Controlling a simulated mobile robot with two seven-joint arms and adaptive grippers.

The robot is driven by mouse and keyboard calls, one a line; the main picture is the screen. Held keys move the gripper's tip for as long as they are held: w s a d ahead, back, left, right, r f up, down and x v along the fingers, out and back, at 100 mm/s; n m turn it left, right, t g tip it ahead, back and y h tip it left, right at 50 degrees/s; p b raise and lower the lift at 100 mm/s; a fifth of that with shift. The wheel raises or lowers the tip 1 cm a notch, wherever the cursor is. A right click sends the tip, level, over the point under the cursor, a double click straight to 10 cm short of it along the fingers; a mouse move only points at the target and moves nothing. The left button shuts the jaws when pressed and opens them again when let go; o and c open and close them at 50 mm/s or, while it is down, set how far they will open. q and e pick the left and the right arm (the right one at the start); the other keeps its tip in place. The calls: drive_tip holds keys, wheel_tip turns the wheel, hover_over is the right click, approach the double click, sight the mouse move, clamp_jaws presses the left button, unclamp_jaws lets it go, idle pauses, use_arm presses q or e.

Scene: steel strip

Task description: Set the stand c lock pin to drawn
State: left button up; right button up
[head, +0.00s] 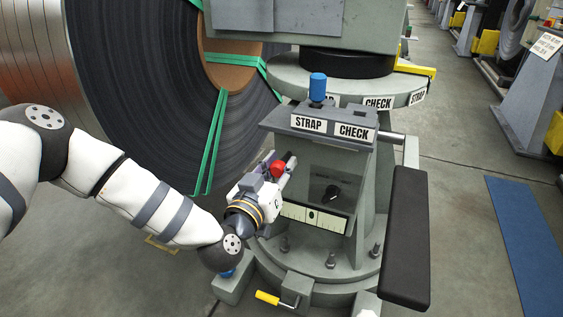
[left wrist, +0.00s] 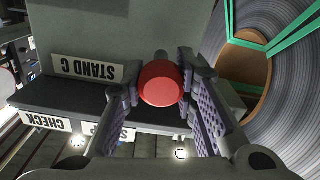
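The lock pin's round red knob (head: 277,168) is at the left side of the grey stand head (head: 330,160). In the left wrist view the knob (left wrist: 160,83) is near the STAND C label (left wrist: 88,69), with a short grey piece behind it. My left gripper (head: 282,172) reaches it from the lower left. In the left wrist view its two ridged fingers (left wrist: 160,92) are on either side of the knob, very close to it. Whether they press on it cannot be told. How far the pin is out is not clear.
A large steel coil (head: 140,80) with green straps stands behind my left arm. A blue-topped pin (head: 318,88) rises from the stand's top by the STRAP CHECK label. A dark padded bar (head: 407,235) is at the right. The floor (head: 465,240) there is clear.

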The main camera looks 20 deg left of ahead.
use_arm(q)
drive_tip(key=o, duration=0.5)
drive_tip(key=shift+s+f, duration=0.15)
drive_tip(key=shift+f, duration=0.05)
drive_tip(key=shift+s+a, duration=0.15)
drive_tip(key=shift+a, duration=0.05)
drive_tip(key=s, duration=1.1)
drive_tip(key=shift+s+r, duration=0.2)
drive_tip(key=shift+s, duration=0.1)
drive_tip(key=shift+d, duration=0.1)
